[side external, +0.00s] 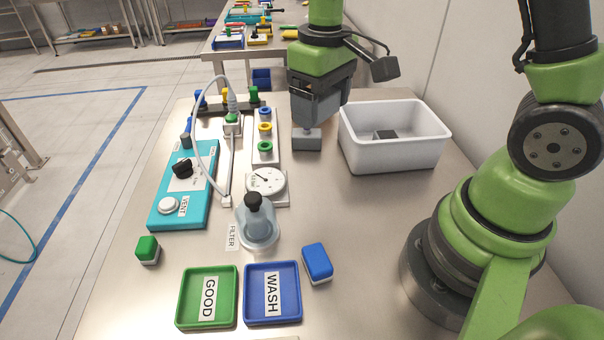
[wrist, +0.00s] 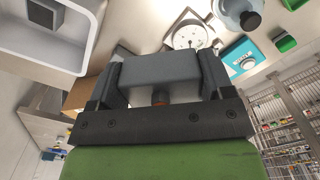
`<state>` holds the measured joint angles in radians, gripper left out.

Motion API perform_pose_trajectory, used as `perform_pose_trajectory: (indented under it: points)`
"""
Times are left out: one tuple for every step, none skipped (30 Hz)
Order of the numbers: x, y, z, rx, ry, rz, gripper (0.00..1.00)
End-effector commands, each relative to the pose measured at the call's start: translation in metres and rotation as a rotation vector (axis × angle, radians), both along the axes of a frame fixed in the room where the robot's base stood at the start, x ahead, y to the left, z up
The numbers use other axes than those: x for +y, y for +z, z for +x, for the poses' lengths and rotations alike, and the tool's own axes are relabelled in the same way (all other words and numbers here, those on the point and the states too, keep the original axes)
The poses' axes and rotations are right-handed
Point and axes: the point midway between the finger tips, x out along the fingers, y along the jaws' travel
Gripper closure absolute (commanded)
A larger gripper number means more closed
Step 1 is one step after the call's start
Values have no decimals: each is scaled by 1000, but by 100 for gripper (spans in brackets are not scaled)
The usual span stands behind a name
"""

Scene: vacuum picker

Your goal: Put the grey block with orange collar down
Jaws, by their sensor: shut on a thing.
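My gripper (side external: 309,124) is shut on the grey block with orange collar (side external: 307,140), between the dial gauge strip and the white bin. In the wrist view the grey block (wrist: 160,69) spans the space between the two fingers. Whether the block touches the table is hard to tell in the side external view.
The white bin (side external: 394,158) stands to the right with a dark grey block (side external: 385,134) inside. To the left are the round gauge (side external: 266,181), the filter bowl (side external: 258,222) and the teal vent box (side external: 186,205). Green (side external: 206,297) and blue (side external: 272,293) trays lie in front. Bare table is at centre right.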

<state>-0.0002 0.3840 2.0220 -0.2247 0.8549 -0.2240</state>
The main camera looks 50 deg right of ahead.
Motion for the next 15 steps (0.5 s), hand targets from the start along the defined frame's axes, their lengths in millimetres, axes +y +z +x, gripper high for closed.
perform_pose_trajectory:
  points:
    - [0,0,0,0,0,0,51]
    - [0,0,0,0,0,0,51]
    - [0,0,0,0,0,0,51]
    - [0,0,0,0,2,0,51]
    - [1,0,0,0,9,0,51]
    - [3,-1,-1,0,30,0,51]
    - [5,-2,-1,1,55,0,51]
    - [8,-3,-2,1,91,-1,51]
    - [14,-5,-3,3,156,-1,51]
    - [19,-7,-5,2,218,-1,51]
    - [25,-10,-7,4,292,-1,51]
    - [35,-13,-10,4,407,-1,51]
    - [42,-16,-13,6,503,-2,51]
    - [50,-20,-17,7,608,-3,51]
    - [61,-24,-22,7,755,-3,51]
